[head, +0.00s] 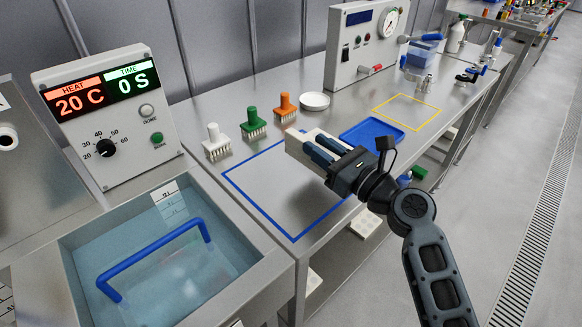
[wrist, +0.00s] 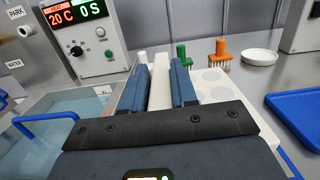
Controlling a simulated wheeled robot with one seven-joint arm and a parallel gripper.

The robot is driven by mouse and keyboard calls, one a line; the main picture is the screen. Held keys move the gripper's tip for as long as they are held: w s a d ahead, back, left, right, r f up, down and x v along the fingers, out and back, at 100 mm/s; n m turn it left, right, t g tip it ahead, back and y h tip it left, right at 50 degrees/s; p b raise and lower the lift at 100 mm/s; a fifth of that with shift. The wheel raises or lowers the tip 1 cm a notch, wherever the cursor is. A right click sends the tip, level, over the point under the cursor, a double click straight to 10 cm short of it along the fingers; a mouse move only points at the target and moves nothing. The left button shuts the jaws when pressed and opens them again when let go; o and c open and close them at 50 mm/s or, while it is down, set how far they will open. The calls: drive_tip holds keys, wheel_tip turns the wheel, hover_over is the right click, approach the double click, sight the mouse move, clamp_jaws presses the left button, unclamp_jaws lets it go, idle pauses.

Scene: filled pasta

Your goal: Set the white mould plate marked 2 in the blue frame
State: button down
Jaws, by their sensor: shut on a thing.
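My gripper (head: 319,147) is shut on a white mould plate (head: 296,150) and holds it over the far part of the blue frame (head: 257,208), a blue outline on the steel bench. The plate looks raised above the bench. In the wrist view, my gripper (wrist: 162,78) has its two blue fingers on either side of a white upright ridge. A bit of the blue frame (wrist: 290,160) shows at lower right. My gripper hides part of the frame's right side.
White (head: 215,142), green (head: 253,122) and orange (head: 285,107) pronged stamps stand behind the frame, near a white dish (head: 314,101). A blue tray (head: 372,133) lies to the right. A water bath (head: 165,262) with a blue handle is at left. White plates (head: 369,220) sit on the shelf below.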

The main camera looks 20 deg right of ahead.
drive_tip(key=shift+w+a+f+b, duration=0.35)
drive_tip(key=shift+w+a+f, duration=0.4)
drive_tip(key=shift+f, duration=0.55)
drive_tip(key=shift+w+a+f+b, duration=0.4)
drive_tip(key=shift+w+a+f, duration=0.2)
drive_tip(key=shift+w+f, duration=0.5)
drive_tip(key=shift+w+a+f+b, duration=0.35)
drive_tip(key=shift+w+a+f, duration=0.3)
drive_tip(key=shift+f, duration=0.85)
drive_tip(key=shift+f, duration=0.15)
drive_tip(key=c, duration=0.9)
unclamp_jaws()
drive_tip(key=shift+s, duration=0.1)
drive_tip(key=b+v, duration=0.1)
drive_tip(key=v, duration=1)
drive_tip(key=shift+s+d, duration=0.15)
drive_tip(key=shift+s, duration=0.25)
